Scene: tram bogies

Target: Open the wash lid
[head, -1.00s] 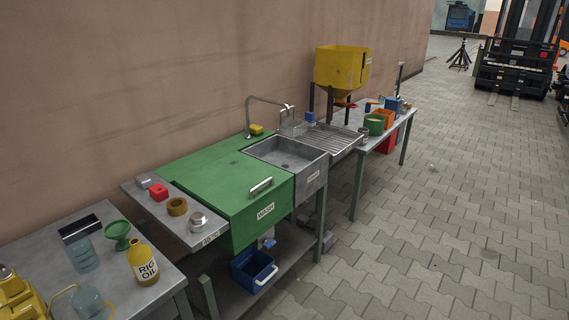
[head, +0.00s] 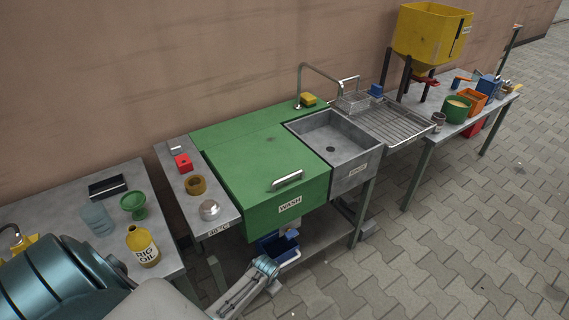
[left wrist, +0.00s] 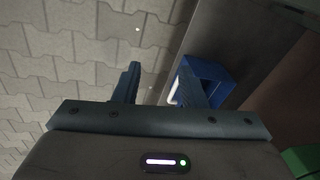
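The green wash lid (head: 262,156) lies flat and closed on the green wash unit beside the sink. A silver bar handle (head: 287,180) sits near its front edge, above the WASH label (head: 289,204) on the front panel. My left arm comes in from the lower left of the head view and ends low in front of the unit, below the handle and apart from it. In the left wrist view my left gripper (left wrist: 160,84) has its two fingers apart with nothing between them. The blue bin (left wrist: 216,82) shows behind the right finger. My right gripper is not in view.
A yellow oil bottle (head: 142,246) stands near my arm. Paved floor is clear at right.

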